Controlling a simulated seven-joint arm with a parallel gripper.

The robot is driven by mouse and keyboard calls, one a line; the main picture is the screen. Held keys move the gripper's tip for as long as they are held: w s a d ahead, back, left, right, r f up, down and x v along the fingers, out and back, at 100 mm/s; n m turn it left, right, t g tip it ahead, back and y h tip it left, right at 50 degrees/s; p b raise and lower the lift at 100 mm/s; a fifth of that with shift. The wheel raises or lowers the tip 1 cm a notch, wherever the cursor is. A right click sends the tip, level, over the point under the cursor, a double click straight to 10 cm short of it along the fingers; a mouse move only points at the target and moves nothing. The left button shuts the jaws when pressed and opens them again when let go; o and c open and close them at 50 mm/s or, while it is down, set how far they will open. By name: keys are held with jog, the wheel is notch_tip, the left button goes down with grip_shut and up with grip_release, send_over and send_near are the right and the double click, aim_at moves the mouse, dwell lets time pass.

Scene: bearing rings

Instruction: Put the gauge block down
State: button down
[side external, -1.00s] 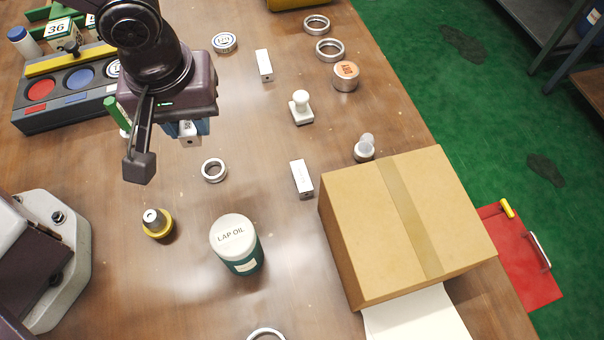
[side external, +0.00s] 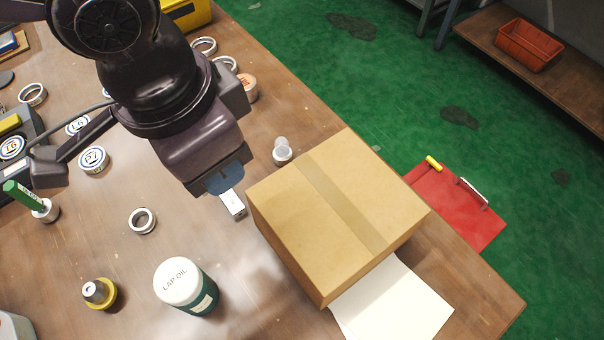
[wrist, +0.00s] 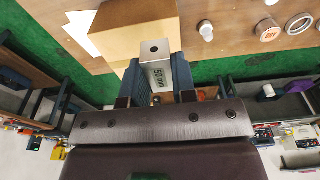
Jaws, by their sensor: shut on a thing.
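The gauge block (wrist: 158,73), a pale grey bar with dark lettering and a hole in its end face, is held between both blue fingers of my gripper (wrist: 157,64) in the wrist view. In the side view my gripper (side external: 226,181) points down over the table, just left of the cardboard box. A pale block (side external: 233,205) shows at its fingertips there. I cannot tell whether this is the held block or another lying beneath it, nor whether the held block touches the table.
The cardboard box (side external: 340,210) stands close right of my gripper. The lap oil can (side external: 185,287), a metal ring (side external: 142,221) and a yellow-based part (side external: 99,293) stand to the left and front. A small capped cylinder (side external: 282,152) stands behind the box. Bare wood lies between ring and box.

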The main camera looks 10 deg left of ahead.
jog(key=w+d+f, duration=0.2)
jog(key=w+d, duration=0.1)
send_over(303, 186)
jog(key=f, duration=0.5)
jog(key=shift+s+a+f, duration=0.2)
jog(key=shift+a+f, duration=0.05)
jog(key=shift+d+f, duration=0.1)
jog(key=shift+f, duration=1.55)
jog(key=shift+f, duration=0.1)
jog(key=c, duration=0.9)
grip_release()
jog(key=r, duration=0.8)
jog(key=s+a+r, duration=0.1)
jog(key=r, duration=0.3)
